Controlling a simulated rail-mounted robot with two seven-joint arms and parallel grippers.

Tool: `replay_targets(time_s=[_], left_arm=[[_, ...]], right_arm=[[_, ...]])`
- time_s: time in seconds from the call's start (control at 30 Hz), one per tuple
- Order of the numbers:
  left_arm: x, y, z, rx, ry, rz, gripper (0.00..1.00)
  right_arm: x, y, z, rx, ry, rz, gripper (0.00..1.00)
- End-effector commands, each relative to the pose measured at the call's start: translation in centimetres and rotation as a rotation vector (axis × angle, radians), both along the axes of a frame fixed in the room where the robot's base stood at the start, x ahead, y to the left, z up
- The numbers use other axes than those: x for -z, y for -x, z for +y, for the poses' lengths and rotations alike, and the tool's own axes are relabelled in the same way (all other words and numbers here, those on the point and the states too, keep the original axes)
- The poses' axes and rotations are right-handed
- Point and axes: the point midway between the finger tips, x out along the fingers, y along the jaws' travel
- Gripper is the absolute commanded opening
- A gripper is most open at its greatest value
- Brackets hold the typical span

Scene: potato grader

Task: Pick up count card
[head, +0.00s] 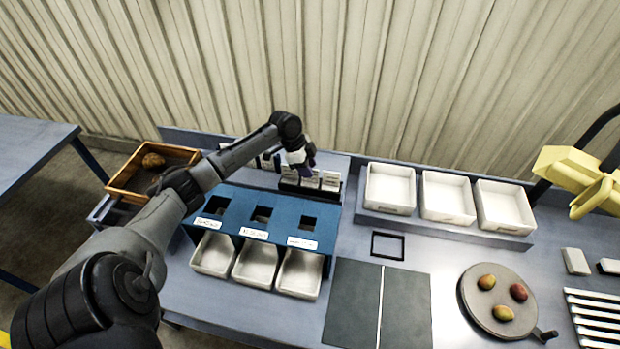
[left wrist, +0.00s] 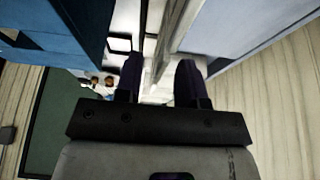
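Several white count cards (head: 330,181) stand upright in a dark holder (head: 308,192) behind the blue grading box, with more white cards partly hidden behind my arm. My left gripper (head: 300,163) points down just above the cards at the left of this holder. In the left wrist view, the two dark fingers of my left gripper (left wrist: 159,84) are apart, with pale, blurred surfaces between and beyond them. I cannot tell whether a card lies between the fingers. My right gripper is not in view.
The blue box (head: 277,198) has several openings above white bins (head: 301,273). White trays (head: 390,187) stand on a raised shelf to the right. A wooden crate (head: 125,181) is at left. A round plate (head: 478,312) holds potatoes. A black frame (head: 388,246) lies on the bench.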

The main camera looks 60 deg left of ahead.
Motion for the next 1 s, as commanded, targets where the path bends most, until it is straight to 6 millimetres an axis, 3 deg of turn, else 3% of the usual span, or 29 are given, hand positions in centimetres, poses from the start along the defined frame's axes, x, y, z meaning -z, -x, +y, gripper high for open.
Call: replay_targets(time_s=[0.3, 0.6, 1.0], left_arm=[[3.2, -1.1, -0.8, 0.001, 0.0, -0.001, 0.36], [3.4, -1.1, -0.8, 0.001, -0.001, 0.0, 0.36], [3.4, -1.1, -0.8, 0.001, -0.001, 0.0, 0.0]], right_arm=[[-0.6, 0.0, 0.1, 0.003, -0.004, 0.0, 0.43], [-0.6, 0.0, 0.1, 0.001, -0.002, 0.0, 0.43], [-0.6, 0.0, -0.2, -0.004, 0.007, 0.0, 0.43]])
